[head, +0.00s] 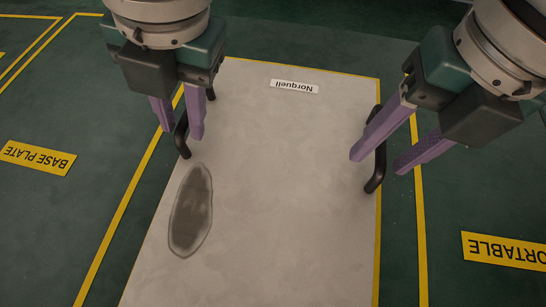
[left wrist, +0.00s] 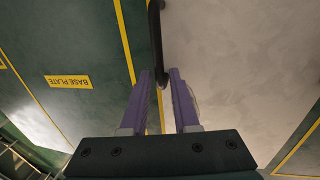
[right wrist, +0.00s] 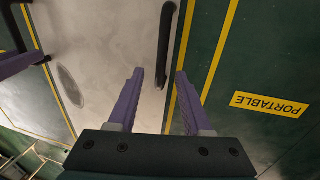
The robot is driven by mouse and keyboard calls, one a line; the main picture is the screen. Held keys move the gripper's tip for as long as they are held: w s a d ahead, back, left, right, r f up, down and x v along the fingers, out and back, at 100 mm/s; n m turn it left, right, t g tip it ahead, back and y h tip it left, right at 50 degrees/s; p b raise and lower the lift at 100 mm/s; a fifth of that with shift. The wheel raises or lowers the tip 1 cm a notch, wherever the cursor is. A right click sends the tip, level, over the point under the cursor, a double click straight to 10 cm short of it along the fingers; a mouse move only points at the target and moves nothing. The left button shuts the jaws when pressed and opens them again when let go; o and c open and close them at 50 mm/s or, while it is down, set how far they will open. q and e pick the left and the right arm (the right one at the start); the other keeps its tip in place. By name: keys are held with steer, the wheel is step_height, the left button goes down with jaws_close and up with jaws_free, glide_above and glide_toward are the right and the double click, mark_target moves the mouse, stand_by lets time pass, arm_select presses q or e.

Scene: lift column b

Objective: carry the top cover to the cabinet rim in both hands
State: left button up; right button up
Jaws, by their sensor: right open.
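The top cover (head: 270,215) is a large pale grey panel with a "Norquell" label and a dark oval patch. It lies flat on the green floor. Black bar handles stand on its left edge (head: 184,147) and right edge (head: 377,173). The cabinet rim is not in view.
A yellow "BASE PLATE" floor label (head: 38,158) lies to the left and a "PORTABLE" label (head: 505,250) to the right. Yellow floor lines run along both sides of the cover. The green floor beside it looks clear.

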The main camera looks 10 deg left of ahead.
arm_select(q)
steer(key=shift+a+f, duration=0.15)
steer(key=shift+f, duration=0.8)
arm_select(e)
steer(key=shift+a+f, duration=0.2)
steer(key=shift+f, duration=0.8)
arm_select(q)
steer(key=c, duration=0.4)
arm_select(e)
steer(key=c, duration=0.4)
arm_select(q)
jaws_close()
arm_select(e)
jaws_close()
arm_select(q)
steer(key=shift+r, duration=0.1)
arm_select(e)
steer(key=shift+r, duration=0.1)
